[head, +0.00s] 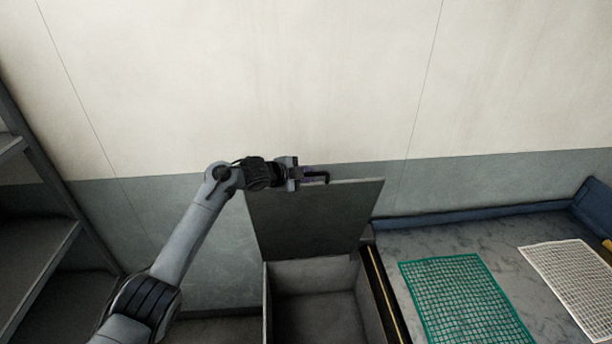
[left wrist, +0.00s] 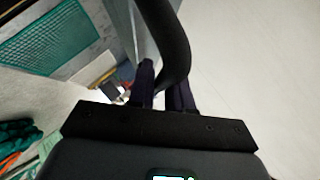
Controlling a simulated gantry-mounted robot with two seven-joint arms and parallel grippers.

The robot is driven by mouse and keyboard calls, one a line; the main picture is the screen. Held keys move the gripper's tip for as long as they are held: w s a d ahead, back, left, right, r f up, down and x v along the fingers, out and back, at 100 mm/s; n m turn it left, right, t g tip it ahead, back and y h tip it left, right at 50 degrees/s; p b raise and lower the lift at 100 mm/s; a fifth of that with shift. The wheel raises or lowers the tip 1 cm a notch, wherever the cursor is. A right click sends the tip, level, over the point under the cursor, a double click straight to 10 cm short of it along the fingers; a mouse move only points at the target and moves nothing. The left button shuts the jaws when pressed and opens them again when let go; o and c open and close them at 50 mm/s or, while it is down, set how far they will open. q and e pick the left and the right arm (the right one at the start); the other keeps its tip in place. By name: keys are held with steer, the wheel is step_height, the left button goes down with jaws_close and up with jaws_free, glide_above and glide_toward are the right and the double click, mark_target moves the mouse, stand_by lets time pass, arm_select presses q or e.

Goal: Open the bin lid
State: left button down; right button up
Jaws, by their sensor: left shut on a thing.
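The grey bin lid (head: 312,222) stands raised, nearly upright, at the back of the bin (head: 268,305). The bin's inside is exposed and looks empty where it shows. A dark handle (head: 321,174) sits at the lid's top edge. My left gripper (head: 303,175) is at that handle, shut on it. In the left wrist view the dark curved handle (left wrist: 172,35) runs down between the fingers of my left gripper (left wrist: 160,88). My right gripper is in neither view.
To the right is a worktop (head: 395,240) with a blue rim, a green net panel (head: 465,300) and a white net panel (head: 572,280). Grey shelves (head: 35,260) stand at the left. A plain wall (head: 250,80) is close behind the lid.

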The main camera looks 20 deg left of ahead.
arm_select(q)
steer(key=shift+f, duration=0.1)
steer(key=c, duration=1.1)
jaws_free()
steer(key=shift+d, duration=0.1)
steer(key=shift+c, duration=0.2)
steer(key=shift+s, duration=0.1)
steer(key=shift+s+a+r, duration=0.25)
steer(key=shift+s, duration=0.05)
steer(key=b+v, duration=0.2)
steer(key=v, duration=0.7)
steer(key=shift+s+r, duration=0.2)
steer(key=shift+s, duration=0.15)
steer(key=shift+a, duration=0.1)
